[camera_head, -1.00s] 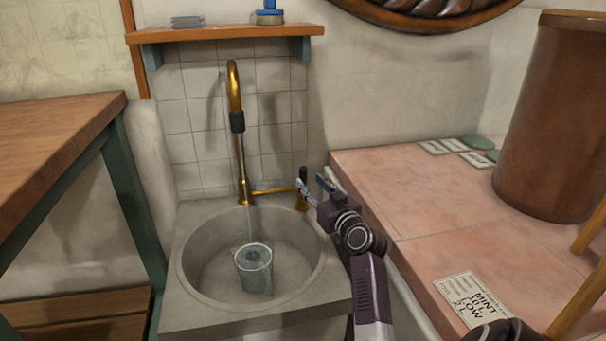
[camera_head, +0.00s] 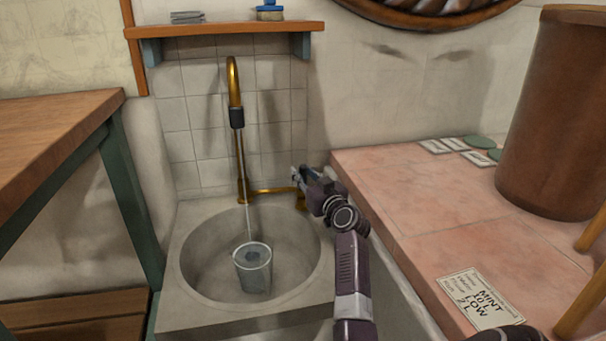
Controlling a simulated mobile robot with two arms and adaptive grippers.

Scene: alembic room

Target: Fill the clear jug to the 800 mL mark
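The clear jug (camera_head: 253,271) stands upright in the round stone sink (camera_head: 196,286), under the brass tap (camera_head: 234,88). A thin pale stream of water (camera_head: 248,212) runs from the dark spout end into the jug. The water level and the jug's marks are too small to read. My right gripper (camera_head: 300,177) is at the right end of the brass side pipe (camera_head: 268,191), by the tap's valve (camera_head: 301,200). It covers the dark lever there, so I cannot tell whether its fingers touch or hold it. My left gripper is not in view.
A pink tiled counter (camera_head: 450,245) lies right of the sink, with a written card (camera_head: 480,299) and a large brown barrel (camera_head: 548,120). A wooden table (camera_head: 50,135) stands at left. A shelf (camera_head: 235,31) hangs above the tap.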

